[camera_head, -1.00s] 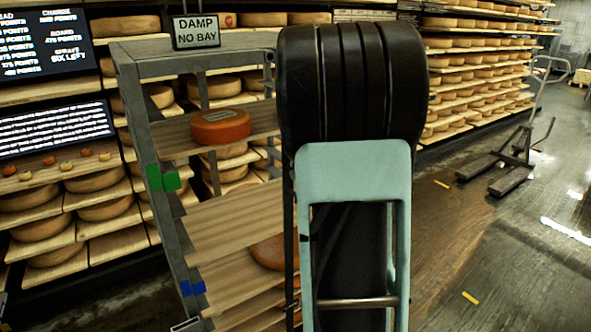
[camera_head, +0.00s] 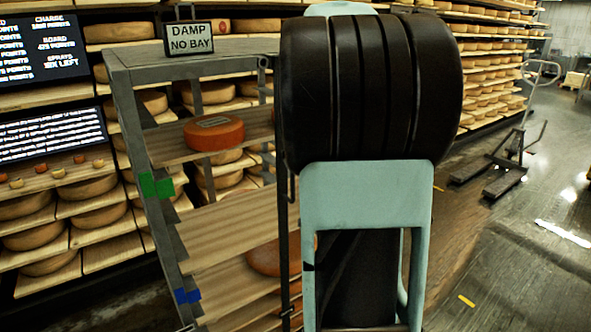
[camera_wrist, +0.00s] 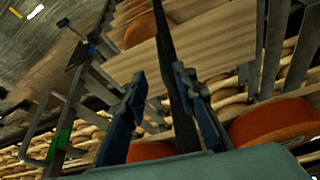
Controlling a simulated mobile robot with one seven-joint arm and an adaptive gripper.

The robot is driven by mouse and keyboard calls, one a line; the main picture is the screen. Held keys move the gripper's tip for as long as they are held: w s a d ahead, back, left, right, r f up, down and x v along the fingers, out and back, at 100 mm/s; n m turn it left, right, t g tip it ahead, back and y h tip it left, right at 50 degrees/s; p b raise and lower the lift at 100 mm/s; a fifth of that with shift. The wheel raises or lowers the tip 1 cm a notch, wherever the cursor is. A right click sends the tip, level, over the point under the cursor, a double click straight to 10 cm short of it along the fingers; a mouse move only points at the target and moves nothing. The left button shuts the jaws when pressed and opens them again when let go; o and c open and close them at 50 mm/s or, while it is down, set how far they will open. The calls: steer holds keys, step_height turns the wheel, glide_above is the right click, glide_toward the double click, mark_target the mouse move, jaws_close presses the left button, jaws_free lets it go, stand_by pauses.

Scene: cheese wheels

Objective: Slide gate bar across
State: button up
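A grey metal rack (camera_head: 145,130) with slanted wooden shelves stands left of my arm in the head view. A thin dark upright bar (camera_head: 282,150), apparently the gate bar, runs down the rack's front beside my arm. In the wrist view, a dark bar (camera_wrist: 171,60) reaches down between the fingers of my gripper (camera_wrist: 160,72), close to the right finger. The fingers are apart, with a visible gap to the left one. Whether the right finger touches the bar is unclear. My arm hides the gripper in the head view.
An orange cheese wheel (camera_head: 213,132) lies on the upper shelf; another (camera_head: 265,258) sits lower, partly hidden. A sign (camera_head: 190,39) reading "DAMP NO BAY" stands on top. Cheese shelving lines the back. A trolley (camera_head: 510,165) stands right, with open floor before it.

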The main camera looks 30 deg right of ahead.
steer(key=v, duration=0.5)
stand_by(0.4)
